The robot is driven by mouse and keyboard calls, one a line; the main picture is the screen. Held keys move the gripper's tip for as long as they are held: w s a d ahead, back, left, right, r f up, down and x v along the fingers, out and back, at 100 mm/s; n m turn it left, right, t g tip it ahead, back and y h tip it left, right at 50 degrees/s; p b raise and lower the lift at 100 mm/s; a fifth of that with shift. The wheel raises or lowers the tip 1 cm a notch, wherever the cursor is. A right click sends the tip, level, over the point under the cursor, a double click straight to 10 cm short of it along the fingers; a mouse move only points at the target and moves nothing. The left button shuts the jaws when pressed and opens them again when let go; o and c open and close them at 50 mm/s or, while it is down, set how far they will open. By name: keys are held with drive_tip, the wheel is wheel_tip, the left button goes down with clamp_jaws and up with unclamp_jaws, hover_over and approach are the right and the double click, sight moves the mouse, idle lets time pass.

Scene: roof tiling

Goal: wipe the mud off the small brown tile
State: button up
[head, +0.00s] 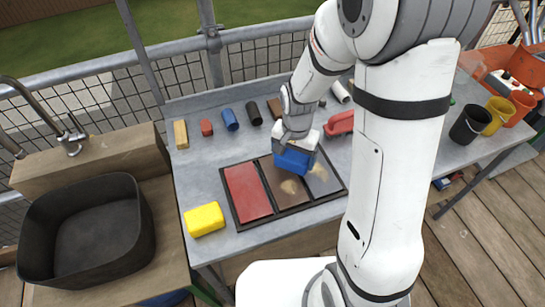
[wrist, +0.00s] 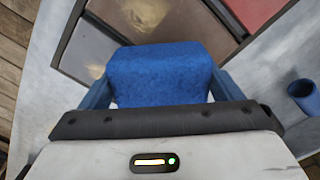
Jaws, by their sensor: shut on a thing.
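The small brown tile (head: 288,188) is the middle one of three tiles in a dark tray (head: 239,223). A pale tan mud patch shows on its lower part; its upper part is hidden behind my gripper. My gripper (head: 294,158) is shut on a blue sponge (wrist: 160,72), over the upper half of the brown tile. I cannot tell whether the sponge touches it. In the wrist view the brown tile (wrist: 190,22) shows behind the sponge. A red tile (head: 247,192) lies to its left and a grey tile (head: 321,178) with a mud patch to its right.
A yellow sponge (head: 204,219) sits left of the tray. Small coloured blocks and cylinders, including a blue cylinder (head: 229,120), line the table's back. A red object (head: 339,124) lies behind the tray. A dark basin (head: 88,238) stands at left, buckets (head: 470,124) at right.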

drive_tip(key=shift+w+r+p, duration=0.1)
drive_tip(key=shift+r+p, duration=1.55)
drive_tip(key=shift+r, duration=0.9)
